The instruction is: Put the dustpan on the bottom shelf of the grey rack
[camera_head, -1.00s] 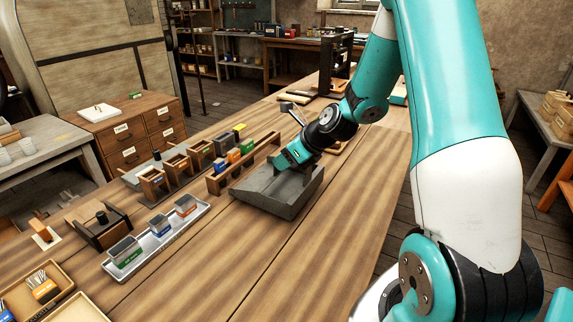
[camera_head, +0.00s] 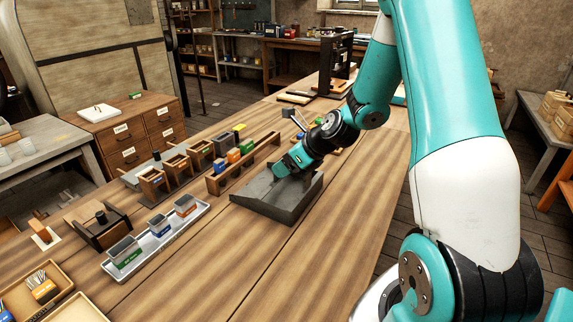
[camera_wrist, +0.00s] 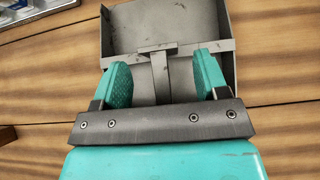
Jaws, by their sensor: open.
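The dustpan (camera_head: 272,203) is a grey, open-fronted scoop lying on the wooden workbench. In the wrist view the dustpan (camera_wrist: 165,25) shows its flat pan at the top and a narrow handle with a crosspiece running down toward my gripper. My gripper (camera_head: 281,171) is low over the back of the dustpan. In the wrist view my gripper (camera_wrist: 161,70) is open, with one teal finger on each side of the handle and gaps showing between. I cannot make out a grey rack with certainty.
A metal tray (camera_head: 187,228) with small labelled boxes lies left of the dustpan. A wooden divided holder (camera_head: 217,184) stands just behind it. A dark upright frame (camera_head: 336,62) stands at the bench's far end. The bench front right is clear.

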